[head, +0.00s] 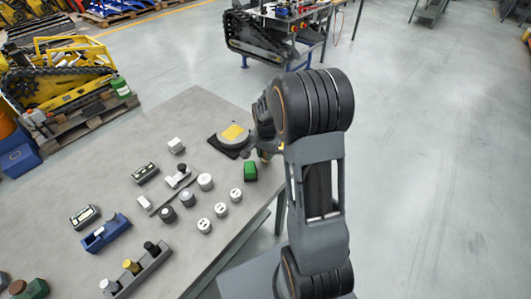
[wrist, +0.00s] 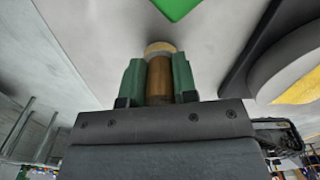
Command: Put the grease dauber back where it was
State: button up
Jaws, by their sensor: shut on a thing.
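My gripper (wrist: 159,85) is shut on the grease dauber (wrist: 159,76), a brown wooden cylinder with a paler round end, held between two green fingers. In the head view, my gripper (head: 266,154) is at the right edge of the grey table (head: 190,110), partly hidden behind my arm. Whether the dauber touches the table cannot be told. Its lower part is hidden by the gripper in the wrist view.
Several grey and white cylinders (head: 205,181) stand on the table left of the green block. A blue holder (head: 106,233) and a grey rack with knobs (head: 137,270) lie nearer the front left. The table's right edge is close to my gripper; open floor lies beyond.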

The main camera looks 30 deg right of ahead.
jog(key=shift+f, duration=0.1)
jog(key=o, duration=0.4)
jog(key=shift+f, duration=0.1)
jog(key=o, duration=0.5)
notch_tip(320, 180, up, 12)
jog(key=shift+r, duration=0.1)
jog(key=s+a+r+n+t, duration=0.1)
jog(key=s+a+n, duration=0.2)
jog(key=s, duration=0.2)
jog(key=s+a+r+n+t, duration=0.1)
jog(key=s+a+n, duration=0.2)
jog(key=s+n, duration=0.1)
jog(key=s+a+r+n+t, duration=0.1)
jog(key=s+a+n, duration=0.2)
jog(key=s, duration=0.4)
jog(key=shift+a+r+n+t, duration=0.15)
jog(key=shift+a+n+t, duration=0.1)
jog(key=shift+n+t, duration=0.2)
